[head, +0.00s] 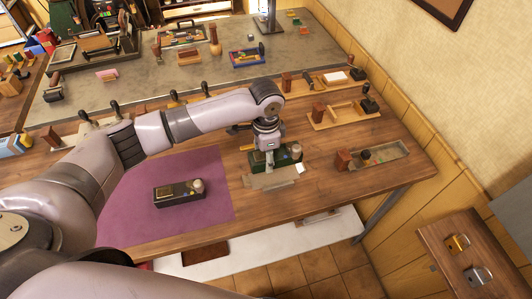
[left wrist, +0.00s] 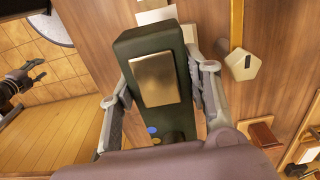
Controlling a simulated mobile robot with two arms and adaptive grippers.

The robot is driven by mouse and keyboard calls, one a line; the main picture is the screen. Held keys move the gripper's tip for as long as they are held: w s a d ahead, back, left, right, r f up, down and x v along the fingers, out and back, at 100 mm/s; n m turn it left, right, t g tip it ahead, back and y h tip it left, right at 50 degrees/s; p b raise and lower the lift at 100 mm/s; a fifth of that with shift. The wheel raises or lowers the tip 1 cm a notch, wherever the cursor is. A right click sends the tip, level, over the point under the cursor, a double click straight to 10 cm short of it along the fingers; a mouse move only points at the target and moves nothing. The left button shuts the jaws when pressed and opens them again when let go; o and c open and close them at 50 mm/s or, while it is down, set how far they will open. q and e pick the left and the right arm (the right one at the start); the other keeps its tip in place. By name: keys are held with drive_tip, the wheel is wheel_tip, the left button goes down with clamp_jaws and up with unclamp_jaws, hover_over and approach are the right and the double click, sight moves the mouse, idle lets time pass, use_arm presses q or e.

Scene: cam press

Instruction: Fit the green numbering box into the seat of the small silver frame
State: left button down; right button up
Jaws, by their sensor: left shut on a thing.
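My left gripper (head: 266,147) is shut on a dark green box (head: 289,153) above the wooden table. In the left wrist view the left gripper (left wrist: 160,100) has its fingers on both long sides of the green box (left wrist: 140,45), which has a brass plate on its face. A flat grey piece (head: 262,181) lies just below the box in the head view; I cannot tell if it is the silver frame or if the box touches it. My right gripper (left wrist: 24,76) shows at the left of the left wrist view, away from the table, fingers apart and empty.
A dark box with a knob (head: 178,194) lies on a purple mat (head: 130,215) to the left. A shallow grey tray (head: 392,157) with a wooden block stands to the right. Wooden trays (head: 345,116) are behind.

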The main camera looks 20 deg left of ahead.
use_arm(q)
drive_tip(key=shift+r, duration=0.1)
drive_tip(key=shift+w, duration=0.15)
drive_tip(key=shift+w+a+p, duration=0.15)
drive_tip(key=shift+w+p, duration=0.1)
drive_tip(key=shift+p, duration=0.4)
drive_tip(key=shift+s+f+b, duration=0.1)
drive_tip(key=shift+f+b, duration=0.45)
drive_tip(key=shift+f, duration=0.4)
drive_tip(key=shift+f+b, duration=0.35)
drive_tip(key=shift+f, duration=0.4)
drive_tip(key=shift+f+b, duration=0.55)
drive_tip(key=shift+f, duration=0.8)
use_arm(e)
drive_tip(key=shift+w+d+f, duration=0.1)
drive_tip(key=shift+d+f, duration=0.2)
drive_tip(key=shift+f, duration=0.5)
drive_tip(key=shift+w+a, duration=0.1)
drive_tip(key=shift+w, duration=0.25)
use_arm(q)
drive_tip(key=shift+p, duration=0.55)
use_arm(e)
drive_tip(key=shift+r, duration=0.6)
